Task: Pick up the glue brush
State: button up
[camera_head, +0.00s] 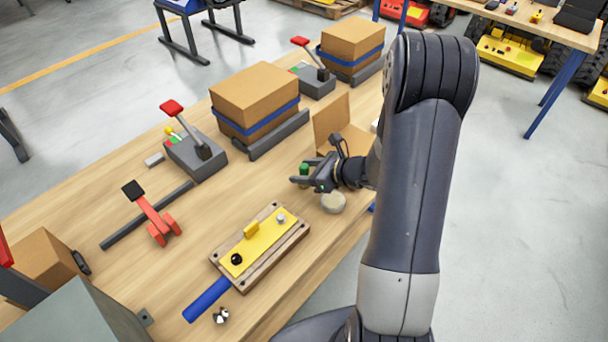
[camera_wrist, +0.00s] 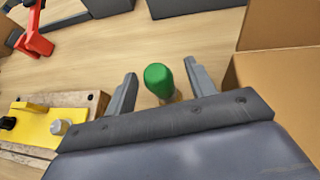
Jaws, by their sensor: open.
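A green rounded handle end (camera_wrist: 158,78), which looks like the glue brush, stands up from the table between my fingers in the wrist view. In the head view its green part (camera_head: 304,168) shows just behind my fingers. My gripper (camera_head: 301,179) is open, low over the table, with one finger on each side of the green end. In the wrist view the fingers of my gripper (camera_wrist: 161,72) show a gap to the green end on both sides. The lower part of the brush is mostly hidden, with a pale bit below the green.
An open cardboard box (camera_head: 331,118) stands right behind my gripper. A round beige item (camera_head: 333,203) lies close in front. A wooden block with a yellow plate (camera_head: 263,243) and a red clamp-like tool (camera_head: 152,215) lie left. Two lever stations (camera_head: 196,155) (camera_head: 314,79) stand farther back.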

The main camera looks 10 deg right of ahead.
jog(key=shift+w+a+f, duration=0.15)
jog(key=shift+c, duration=0.4)
jog(key=c, duration=1)
